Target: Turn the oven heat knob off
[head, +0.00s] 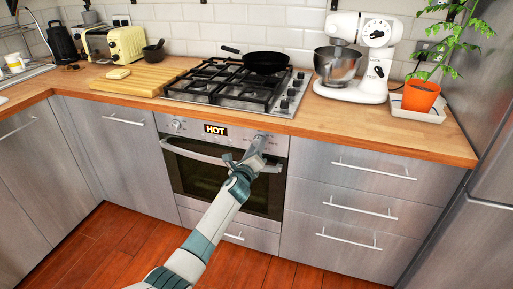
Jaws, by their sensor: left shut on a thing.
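The oven (190,172) is built in under the hob, with a steel control panel along its top. A lit display on the panel reads HOT (215,129). A round knob (176,125) sits at the panel's left end, apart from my gripper. My left gripper (259,139) reaches up from below, in front of the oven door, to the panel's right end. It is shut on the oven heat knob there, which its fingers mostly hide. The knob's pointer cannot be made out. My right gripper is not in view.
The oven door's bar handle (194,156) runs just below the panel and passes behind my left wrist. A black pan (264,62) stands on the gas hob (209,96). A white stand mixer (376,82) is to the right. Drawers with bar handles flank the oven.

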